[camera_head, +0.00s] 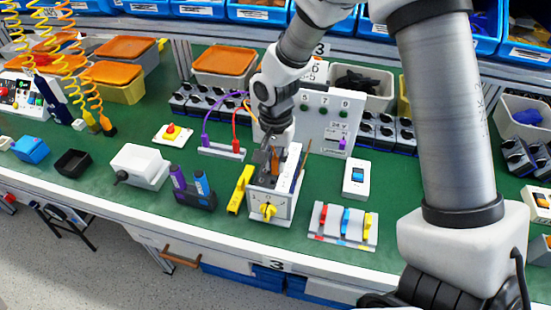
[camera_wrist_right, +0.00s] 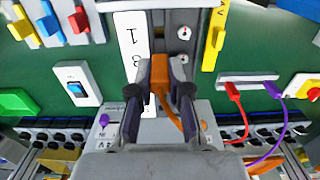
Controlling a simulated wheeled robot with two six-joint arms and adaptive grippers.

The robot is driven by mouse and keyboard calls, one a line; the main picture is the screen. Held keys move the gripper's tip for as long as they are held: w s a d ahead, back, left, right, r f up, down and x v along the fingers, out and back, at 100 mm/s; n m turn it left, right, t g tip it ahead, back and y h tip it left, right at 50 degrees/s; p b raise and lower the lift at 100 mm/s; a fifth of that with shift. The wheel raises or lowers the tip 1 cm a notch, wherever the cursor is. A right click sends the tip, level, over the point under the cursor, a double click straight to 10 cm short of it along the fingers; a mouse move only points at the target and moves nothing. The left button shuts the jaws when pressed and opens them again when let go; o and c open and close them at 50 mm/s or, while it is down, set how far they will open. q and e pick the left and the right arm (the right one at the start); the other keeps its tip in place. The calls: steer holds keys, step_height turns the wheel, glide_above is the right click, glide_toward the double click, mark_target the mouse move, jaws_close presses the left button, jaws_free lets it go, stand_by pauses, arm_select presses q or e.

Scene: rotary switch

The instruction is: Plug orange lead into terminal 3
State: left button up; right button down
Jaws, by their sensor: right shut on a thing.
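My right gripper (camera_head: 272,158) is shut on the orange lead's plug (camera_wrist_right: 160,78), which shows between the two dark fingertips in the right wrist view. The orange cable runs from the plug back past the right-hand finger. The gripper is over the top of a white terminal box (camera_head: 268,203) with a yellow knob on its front. In the wrist view a white number strip (camera_wrist_right: 132,45) lies beside a grey face with round terminals (camera_wrist_right: 183,33). The plug tip is close to this face; I cannot tell whether it touches or is inserted. My left gripper is not in view.
A yellow block (camera_head: 240,188) stands just left of the box. A rack with red and purple leads (camera_head: 222,151) and an upright numbered panel (camera_head: 325,125) are behind. A colored switch strip (camera_head: 343,225) and a rocker switch (camera_head: 355,178) sit right.

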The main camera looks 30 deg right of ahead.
steer(key=c, duration=1)
jaws_free()
steer(key=shift+r, duration=0.15)
step_height(320, 180, up, 12)
steer(key=shift+f, duration=0.15)
